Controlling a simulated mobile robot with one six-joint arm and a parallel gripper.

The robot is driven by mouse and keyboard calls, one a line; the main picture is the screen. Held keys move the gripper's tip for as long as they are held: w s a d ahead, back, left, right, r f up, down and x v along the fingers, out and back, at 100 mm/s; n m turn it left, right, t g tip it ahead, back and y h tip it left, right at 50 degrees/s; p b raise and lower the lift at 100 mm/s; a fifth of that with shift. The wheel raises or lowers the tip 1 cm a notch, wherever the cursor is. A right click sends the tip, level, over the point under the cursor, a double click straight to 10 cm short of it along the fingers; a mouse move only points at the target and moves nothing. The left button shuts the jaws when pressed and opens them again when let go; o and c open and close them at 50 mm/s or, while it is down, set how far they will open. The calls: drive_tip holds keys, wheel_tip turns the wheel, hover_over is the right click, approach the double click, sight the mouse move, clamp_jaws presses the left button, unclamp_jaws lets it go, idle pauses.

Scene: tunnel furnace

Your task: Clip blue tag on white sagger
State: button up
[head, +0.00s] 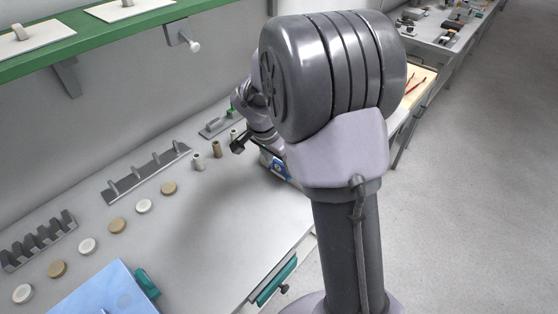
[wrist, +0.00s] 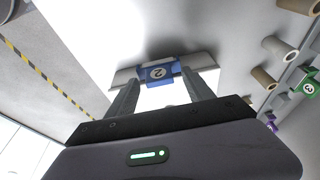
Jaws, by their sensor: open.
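In the wrist view, a blue tag (wrist: 160,72) with a white round number mark sits at the middle of a pale grey-white strip, which looks like the rim or wall of the white sagger (wrist: 205,62). My gripper (wrist: 158,80) is open, one finger on each side of the tag. A gap shows between the tag and each finger; I cannot tell whether the fingers touch the strip. In the head view, the blue tag (head: 281,169) shows beside my arm, near the bench's right edge.
Small white and tan cylinders (head: 216,149) stand left of my arm. A green tag (wrist: 309,88) is on a rack at the right of the wrist view. Round discs (head: 118,225), a grey rack (head: 146,173) and a blue board (head: 103,291) occupy the bench's left; its front middle is clear.

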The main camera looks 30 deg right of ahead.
drive_tip(key=p+v, duration=0.5)
drive_tip(key=v, duration=1.2)
drive_tip(key=shift+p, duration=0.35)
drive_tip(key=shift+f, duration=0.1)
drive_tip(key=s+a+r+n+t+y+b, duration=0.1)
drive_tip(key=s+a+n, duration=0.3)
drive_tip(key=s, duration=0.6)
drive_tip(key=s+a+r+n+t+y+b, duration=0.1)
drive_tip(key=s+a+r+n+t+y, duration=0.1)
drive_tip(key=s+a, duration=0.7)
drive_tip(key=s+n+t+y, duration=0.1)
drive_tip(key=s+n+y, duration=0.1)
drive_tip(key=n, duration=0.1)
drive_tip(key=shift+s+n+t, duration=0.2)
drive_tip(key=shift+n+t, duration=0.1)
